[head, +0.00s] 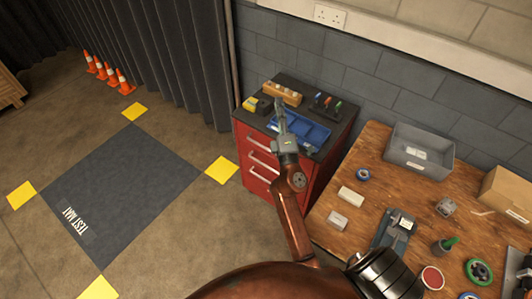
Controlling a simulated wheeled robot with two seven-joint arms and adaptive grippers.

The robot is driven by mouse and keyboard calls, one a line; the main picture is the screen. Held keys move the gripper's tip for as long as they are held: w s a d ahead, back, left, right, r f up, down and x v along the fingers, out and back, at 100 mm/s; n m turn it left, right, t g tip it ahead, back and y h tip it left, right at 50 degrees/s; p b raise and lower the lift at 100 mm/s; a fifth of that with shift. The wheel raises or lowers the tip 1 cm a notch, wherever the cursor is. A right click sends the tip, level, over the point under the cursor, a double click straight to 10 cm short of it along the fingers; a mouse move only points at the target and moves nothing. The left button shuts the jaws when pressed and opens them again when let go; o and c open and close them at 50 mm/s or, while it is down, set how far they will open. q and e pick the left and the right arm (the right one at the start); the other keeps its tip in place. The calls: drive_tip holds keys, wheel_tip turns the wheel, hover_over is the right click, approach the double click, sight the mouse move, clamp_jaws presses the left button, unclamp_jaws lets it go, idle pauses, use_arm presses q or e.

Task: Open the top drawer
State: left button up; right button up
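A red drawer cabinet (318,172) stands against the grey block wall, with a dark top. Its front faces the lower left and carries several pale handles, one above another. The top drawer (246,134) is the uppermost red front and appears closed. My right gripper (281,109) is above the cabinet top, over the left part of a blue tray (310,134), and away from the drawer handles. Its fingers look narrow from here, so I cannot tell if they are open or shut. My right forearm hides the right part of the drawer fronts. My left gripper is not in view.
A yellow-and-black item (257,105), a wooden block (282,93) and small coloured-handled tools (327,103) sit on the cabinet. A cluttered wooden workbench (330,207) stands at the right. The floor left of the cabinet is clear around the test mat (130,185).

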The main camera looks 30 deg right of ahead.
sight(268, 149)
use_arm(q)
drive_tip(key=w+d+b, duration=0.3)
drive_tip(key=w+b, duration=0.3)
drive_tip(key=b, duration=0.7)
use_arm(e)
drive_tip(key=w+f+n+g+y+b, duration=0.3)
drive_tip(key=f+b, duration=0.8)
drive_tip(key=f, duration=2.7)
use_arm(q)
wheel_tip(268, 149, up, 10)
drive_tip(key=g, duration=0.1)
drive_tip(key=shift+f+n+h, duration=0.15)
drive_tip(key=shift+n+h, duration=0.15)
use_arm(e)
drive_tip(key=shift+m+t+h, duration=0.5)
drive_tip(key=shift+m+h, duration=0.3)
drive_tip(key=shift+h, duration=0.1)
drive_tip(key=shift+a+f+x, duration=0.1)
drive_tip(key=shift+f+x, duration=0.05)
drive_tip(key=shift+x, duration=2.05)
drive_tip(key=shift+a+f+x, duration=0.15)
drive_tip(key=shift+f+x, duration=0.05)
drive_tip(key=shift+x, duration=1.95)
drive_tip(key=shift+w, duration=0.15)
drive_tip(key=shift+c, duration=0.5)
clamp_jaws()
